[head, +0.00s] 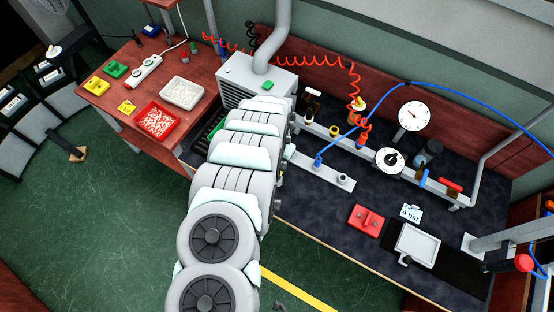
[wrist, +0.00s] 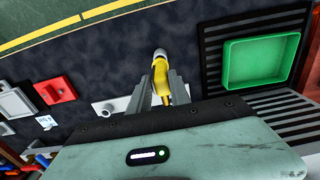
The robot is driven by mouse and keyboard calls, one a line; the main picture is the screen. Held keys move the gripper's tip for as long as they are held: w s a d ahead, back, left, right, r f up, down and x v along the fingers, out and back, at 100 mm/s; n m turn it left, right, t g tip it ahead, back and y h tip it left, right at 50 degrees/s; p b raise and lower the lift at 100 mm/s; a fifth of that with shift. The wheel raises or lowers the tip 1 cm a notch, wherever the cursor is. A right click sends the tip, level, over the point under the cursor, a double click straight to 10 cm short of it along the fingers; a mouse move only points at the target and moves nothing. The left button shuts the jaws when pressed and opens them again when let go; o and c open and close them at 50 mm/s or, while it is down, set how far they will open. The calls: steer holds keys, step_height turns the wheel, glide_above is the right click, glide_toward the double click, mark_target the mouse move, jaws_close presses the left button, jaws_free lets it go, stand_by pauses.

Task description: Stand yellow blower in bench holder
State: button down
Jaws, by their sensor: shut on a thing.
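The yellow blower (wrist: 161,76), with a pale grey end, is between the two fingers of my gripper (wrist: 161,84) in the wrist view. The gripper is shut on it, and its far end sticks out past the fingertips over the dark bench mat. In the head view my arm hides the gripper and this blower. A light grey plate (head: 328,176) on the bench has round sockets, one with a blue fitting and one that looks empty; it may be the bench holder. Part of a similar plate (wrist: 112,104) shows left of the fingers in the wrist view.
A green tray (wrist: 262,62) sits on a ribbed dark surface, right of the fingers. A rail with gauges (head: 413,116) and coiled orange hose (head: 310,64) runs behind.

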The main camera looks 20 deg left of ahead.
steer(key=shift+f+b, duration=1.35)
steer(key=shift+f, duration=0.9)
steer(key=c, duration=1.1)
jaws_free()
steer(key=shift+r, duration=0.1)
steer(key=shift+r+b, duration=0.5)
steer(key=shift+r, duration=4.9)
steer(key=shift+w+f, duration=0.1)
steer(key=shift+w, duration=0.05)
